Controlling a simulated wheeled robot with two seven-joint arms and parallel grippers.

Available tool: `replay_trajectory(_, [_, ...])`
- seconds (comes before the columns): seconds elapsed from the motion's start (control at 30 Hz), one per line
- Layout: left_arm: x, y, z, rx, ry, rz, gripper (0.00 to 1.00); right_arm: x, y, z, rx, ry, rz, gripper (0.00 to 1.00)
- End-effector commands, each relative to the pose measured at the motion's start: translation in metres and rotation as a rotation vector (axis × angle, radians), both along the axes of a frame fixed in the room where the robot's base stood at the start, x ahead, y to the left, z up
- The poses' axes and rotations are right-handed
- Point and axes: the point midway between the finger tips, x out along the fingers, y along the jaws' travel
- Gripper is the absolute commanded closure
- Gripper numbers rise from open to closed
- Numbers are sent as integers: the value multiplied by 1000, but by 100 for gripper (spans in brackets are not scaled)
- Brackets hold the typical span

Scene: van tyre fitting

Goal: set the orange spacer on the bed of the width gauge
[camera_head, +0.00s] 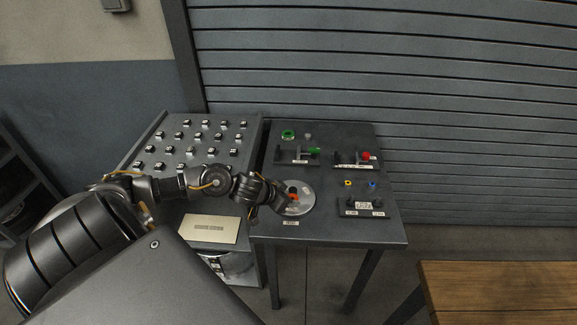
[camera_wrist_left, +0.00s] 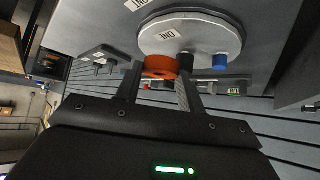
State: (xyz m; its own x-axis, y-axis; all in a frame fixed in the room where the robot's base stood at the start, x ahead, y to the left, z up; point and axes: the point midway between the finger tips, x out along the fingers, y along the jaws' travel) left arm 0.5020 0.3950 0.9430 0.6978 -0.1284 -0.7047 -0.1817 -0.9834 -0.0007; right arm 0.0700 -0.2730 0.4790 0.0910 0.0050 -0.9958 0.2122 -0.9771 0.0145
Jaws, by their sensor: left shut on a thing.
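My left gripper (camera_head: 287,203) is at the round pale disc (camera_head: 303,207) on the dark table. It is shut on the orange spacer (camera_wrist_left: 160,67), a ring held between both fingertips (camera_wrist_left: 160,80). The spacer also shows in the head view (camera_head: 294,197), partly covered by the gripper. I cannot tell whether it touches the disc. The dark fixtures on the table are small in view, and I cannot tell for certain which is the width gauge. One has green parts (camera_head: 298,162), one a red knob (camera_head: 366,155). My right gripper is not in view.
A dark and a blue cylinder (camera_wrist_left: 220,61) stand by the spacer on the disc. A front-right fixture (camera_head: 362,213) has yellow (camera_head: 348,183) and blue (camera_head: 372,184) pieces behind it. A left table (camera_head: 188,163) carries several small blocks. A wooden table (camera_head: 500,290) stands front right.

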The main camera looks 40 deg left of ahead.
Motion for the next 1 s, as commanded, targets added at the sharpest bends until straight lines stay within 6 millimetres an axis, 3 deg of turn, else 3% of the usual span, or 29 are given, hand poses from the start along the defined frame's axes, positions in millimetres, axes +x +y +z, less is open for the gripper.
replay_trajectory(0.2, [-44,-16,55,4,1,-9,88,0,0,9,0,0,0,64])
replay_trajectory(0.5, [-113,-42,85,-1,7,-6,87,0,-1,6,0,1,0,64])
replay_trajectory(0.7, [-125,-46,92,-3,6,-4,87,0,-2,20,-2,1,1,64])
replay_trajectory(1.0, [-128,-47,92,-1,3,0,87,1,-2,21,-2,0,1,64])
